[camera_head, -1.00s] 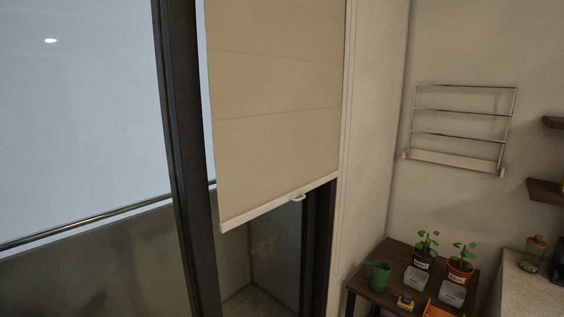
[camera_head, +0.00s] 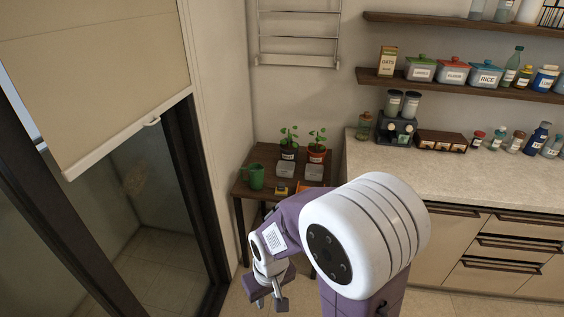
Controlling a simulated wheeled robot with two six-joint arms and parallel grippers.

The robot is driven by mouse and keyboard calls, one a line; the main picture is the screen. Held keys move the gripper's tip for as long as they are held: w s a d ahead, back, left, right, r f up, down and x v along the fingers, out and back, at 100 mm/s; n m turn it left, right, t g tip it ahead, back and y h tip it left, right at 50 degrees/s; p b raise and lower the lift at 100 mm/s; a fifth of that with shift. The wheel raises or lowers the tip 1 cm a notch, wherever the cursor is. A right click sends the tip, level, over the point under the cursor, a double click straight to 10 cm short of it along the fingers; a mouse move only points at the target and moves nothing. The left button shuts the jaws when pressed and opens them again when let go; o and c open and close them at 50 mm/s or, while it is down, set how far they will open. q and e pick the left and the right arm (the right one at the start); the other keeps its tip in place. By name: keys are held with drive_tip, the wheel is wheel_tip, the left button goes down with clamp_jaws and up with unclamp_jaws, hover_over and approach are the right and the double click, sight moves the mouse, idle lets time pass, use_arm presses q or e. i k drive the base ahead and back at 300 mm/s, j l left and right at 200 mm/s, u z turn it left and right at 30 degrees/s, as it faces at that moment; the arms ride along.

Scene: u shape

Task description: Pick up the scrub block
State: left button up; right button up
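A small yellow block with a dark part (camera_head: 282,190), which may be the scrub block, lies near the front of the small dark wooden table (camera_head: 240,187). It is too small to make out clearly. My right gripper (camera_head: 271,303) hangs at the bottom of the head view, in front of and below the table, apart from the block. Its two fingers are spread, with nothing seen between them. My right arm hides the table's front right part. My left gripper is not in view.
A green mug (camera_head: 256,177), two potted plants (camera_head: 317,154) and two small grey boxes (camera_head: 313,172) share the table. An orange item (camera_head: 303,187) is partly hidden. A counter with drawers (camera_head: 480,190) stands to the right, a window with a blind (camera_head: 100,70) to the left.

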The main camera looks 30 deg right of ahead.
sight(281, 190)
drive_tip(key=z, duration=1.15)
